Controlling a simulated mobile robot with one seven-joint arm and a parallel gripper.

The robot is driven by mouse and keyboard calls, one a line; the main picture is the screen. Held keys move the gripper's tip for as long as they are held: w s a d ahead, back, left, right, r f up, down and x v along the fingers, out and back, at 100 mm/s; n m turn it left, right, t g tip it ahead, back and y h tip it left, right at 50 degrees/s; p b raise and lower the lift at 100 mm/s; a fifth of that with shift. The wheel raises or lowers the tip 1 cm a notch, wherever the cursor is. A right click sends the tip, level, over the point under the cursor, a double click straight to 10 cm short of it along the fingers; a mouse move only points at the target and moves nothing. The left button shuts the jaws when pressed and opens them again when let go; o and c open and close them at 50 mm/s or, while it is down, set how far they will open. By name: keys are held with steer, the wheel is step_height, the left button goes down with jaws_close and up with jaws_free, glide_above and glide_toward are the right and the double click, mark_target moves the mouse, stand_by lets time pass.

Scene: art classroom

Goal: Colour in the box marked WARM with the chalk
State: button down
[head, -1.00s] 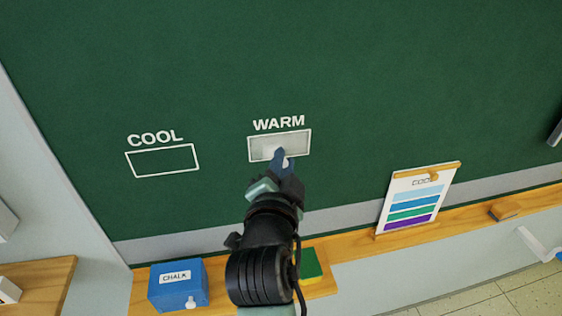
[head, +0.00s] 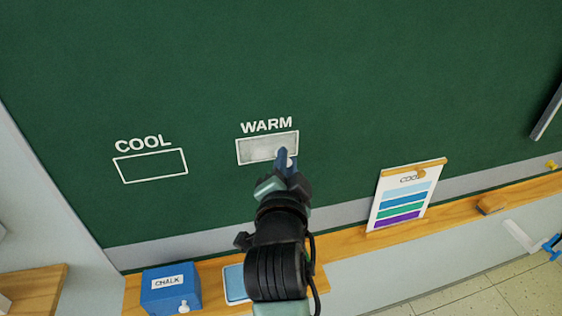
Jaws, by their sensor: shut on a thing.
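The box marked WARM (head: 255,151) is a white outline on the green chalkboard, under its white label. Its inside is covered with uneven pale grey-white chalk, with some darker patches. My gripper (head: 287,158) is at the right end of this box, shut on the chalk (head: 292,156), of which only a small white bit shows between the fingers. The fingers hide the box's lower right part, and I cannot tell whether the chalk touches the board. The box marked COOL (head: 150,166), to the left, is an empty outline.
A blue chalk box (head: 168,294) with a small white piece in front stands on the wooden ledge (head: 345,245). A blue-edged item (head: 235,284) lies partly behind my arm. A card with colour bands (head: 405,200) and a wooden block (head: 491,204) are at right.

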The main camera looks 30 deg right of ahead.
steer(key=shift+d+r, duration=0.1)
steer(key=shift+d, duration=0.2)
steer(key=shift+s+d, duration=0.35)
steer(key=shift+d, duration=0.55)
steer(key=shift+s+d+p, duration=0.2)
steer(key=shift+d+p, duration=0.1)
steer(key=shift+d, duration=0.4)
steer(key=shift+w+r+p, duration=0.1)
steer(key=shift+r+p, duration=0.45)
steer(key=shift+r, duration=0.2)
steer(key=shift+r, duration=0.15)
